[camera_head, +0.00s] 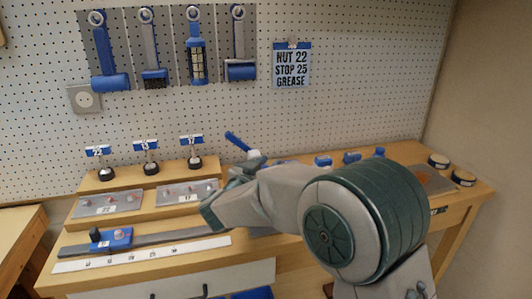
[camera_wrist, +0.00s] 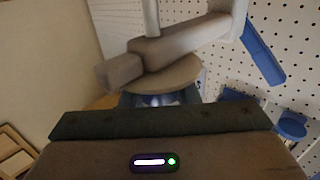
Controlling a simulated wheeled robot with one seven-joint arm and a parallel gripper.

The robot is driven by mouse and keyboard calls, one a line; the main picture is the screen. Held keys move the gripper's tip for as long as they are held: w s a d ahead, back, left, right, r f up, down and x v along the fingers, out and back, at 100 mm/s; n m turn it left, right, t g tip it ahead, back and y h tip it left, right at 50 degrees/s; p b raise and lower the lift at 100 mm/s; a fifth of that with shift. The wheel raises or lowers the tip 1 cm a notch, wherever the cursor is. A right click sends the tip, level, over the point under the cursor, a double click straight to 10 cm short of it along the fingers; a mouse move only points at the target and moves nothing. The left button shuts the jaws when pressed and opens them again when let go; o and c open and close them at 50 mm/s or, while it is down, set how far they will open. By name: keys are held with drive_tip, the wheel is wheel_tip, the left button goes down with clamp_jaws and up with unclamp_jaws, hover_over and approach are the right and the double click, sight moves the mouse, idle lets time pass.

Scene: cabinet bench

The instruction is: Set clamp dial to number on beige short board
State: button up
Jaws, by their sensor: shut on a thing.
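My gripper (camera_head: 252,162) is raised above the right end of the stepped wooden stand, in front of the pegboard. It is shut on a pale tool with a blue handle (camera_head: 237,142); the tool also shows in the wrist view (camera_wrist: 262,50), but the exact grip is hard to see. A blue clamp-like block (camera_head: 118,238) with a dark knob sits on a dark rail at the lower left, apart from my gripper. A white number strip (camera_head: 140,254) lies in front of the rail. I cannot tell which board is the beige short board.
Several blue tools (camera_head: 195,55) hang on the pegboard. A sign (camera_head: 291,67) reads NUT 22, STOP 25, GREASE. Numbered tags (camera_head: 145,145) stand on the top step. Grey plates (camera_head: 105,206) lie on the step below. Small blue parts (camera_head: 350,157) lie on the bench to the right.

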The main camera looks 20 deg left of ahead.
drive_tip(key=shift+s+d+m+g+h+p, duration=0.15)
drive_tip(key=shift+m+g+h+p, duration=0.6)
drive_tip(key=shift+h, duration=0.65)
drive_tip(key=shift+w+d+m+g+h+p, duration=0.1)
drive_tip(key=shift+m+g+h+p, duration=0.35)
drive_tip(key=shift+m+h+p, duration=0.65)
drive_tip(key=shift+m+h, duration=0.35)
drive_tip(key=shift+h, duration=0.15)
drive_tip(key=o, duration=1)
drive_tip(key=shift+c, duration=0.2)
drive_tip(key=b+v, duration=0.1)
drive_tip(key=v, duration=1.2)
drive_tip(key=shift+s+a, duration=0.2)
drive_tip(key=shift+s, duration=0.15)
drive_tip(key=shift+r, duration=0.1)
